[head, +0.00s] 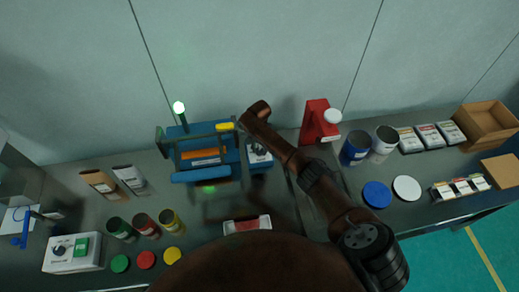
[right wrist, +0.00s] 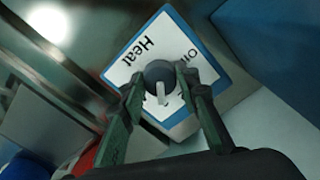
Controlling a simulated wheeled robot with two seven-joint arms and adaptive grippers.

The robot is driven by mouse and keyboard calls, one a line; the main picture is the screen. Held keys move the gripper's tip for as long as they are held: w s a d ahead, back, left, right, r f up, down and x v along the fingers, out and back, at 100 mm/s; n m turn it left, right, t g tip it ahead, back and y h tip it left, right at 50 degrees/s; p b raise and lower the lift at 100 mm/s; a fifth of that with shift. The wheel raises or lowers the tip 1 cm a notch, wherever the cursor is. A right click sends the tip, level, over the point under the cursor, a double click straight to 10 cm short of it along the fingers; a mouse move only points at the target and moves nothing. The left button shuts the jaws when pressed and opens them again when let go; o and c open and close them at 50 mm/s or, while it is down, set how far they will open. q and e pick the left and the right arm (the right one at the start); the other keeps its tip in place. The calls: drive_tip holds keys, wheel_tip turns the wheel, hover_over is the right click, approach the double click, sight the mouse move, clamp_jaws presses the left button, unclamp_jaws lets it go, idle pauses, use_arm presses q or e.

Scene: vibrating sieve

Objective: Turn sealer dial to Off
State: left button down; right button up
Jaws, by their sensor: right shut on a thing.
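The blue sealer (head: 181,177) stands at the back of the bench, with a small control box (head: 258,152) at its right side. In the right wrist view, the box's white face (right wrist: 178,30) reads "Heat", and a second label starting with "O" is partly hidden by a finger. The dark round dial (right wrist: 156,70) has a pale pointer facing the bottom of that view, away from both labels. My right gripper (right wrist: 160,84) is shut on the dial, one finger on each side. My left gripper is not in view.
A red device (head: 318,122) stands right of the control box. Blue and silver cans (head: 354,148) are further right. Open cans and colored lids (head: 146,259) lie at front left. A white-and-red tray (head: 247,225) sits in front of the sealer.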

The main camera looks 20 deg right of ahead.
drive_tip(key=n+p, duration=0.3)
drive_tip(key=shift+r+n, duration=0.15)
drive_tip(key=shift+n, duration=0.25)
drive_tip(key=n+p, duration=0.1)
drive_tip(key=n, duration=0.1)
drive_tip(key=shift+n, duration=0.4)
drive_tip(key=n+p, duration=0.1)
drive_tip(key=n, duration=0.2)
drive_tip(key=shift+n, duration=0.3)
drive_tip(key=n, duration=0.2)
drive_tip(key=shift+n+p, duration=0.35)
drive_tip(key=shift+n, duration=0.05)
drive_tip(key=n, duration=0.3)
drive_tip(key=shift+n, duration=0.3)
drive_tip(key=n, duration=0.3)
drive_tip(key=shift+n, duration=1.9)
